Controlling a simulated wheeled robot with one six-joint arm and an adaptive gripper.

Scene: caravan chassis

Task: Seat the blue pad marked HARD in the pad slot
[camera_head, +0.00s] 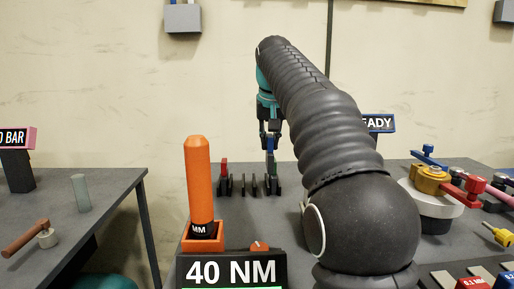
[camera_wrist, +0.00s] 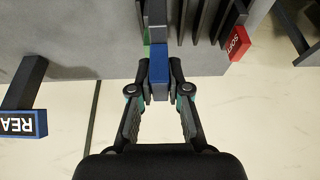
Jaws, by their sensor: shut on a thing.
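My gripper (camera_head: 270,140) is at the far side of the bench, over a dark slotted rack (camera_head: 249,187). In the wrist view my gripper (camera_wrist: 159,90) is shut on a blue pad (camera_wrist: 159,62), which sits between the fingertips. The blue pad also shows small in the head view (camera_head: 271,146). Its marking cannot be read. It is at the rack's end; I cannot tell whether it is still in a slot or lifted clear. A red pad marked SOFT (camera_wrist: 236,43) stands at the other end of the rack. I cannot make out the pad slot for certain.
An orange cylinder (camera_head: 199,180) stands upright in a holder behind a 40 NM display (camera_head: 232,272). A yellow and grey fixture (camera_head: 432,185) with blue and red handles is at the right. A second table (camera_head: 110,190) is at the left.

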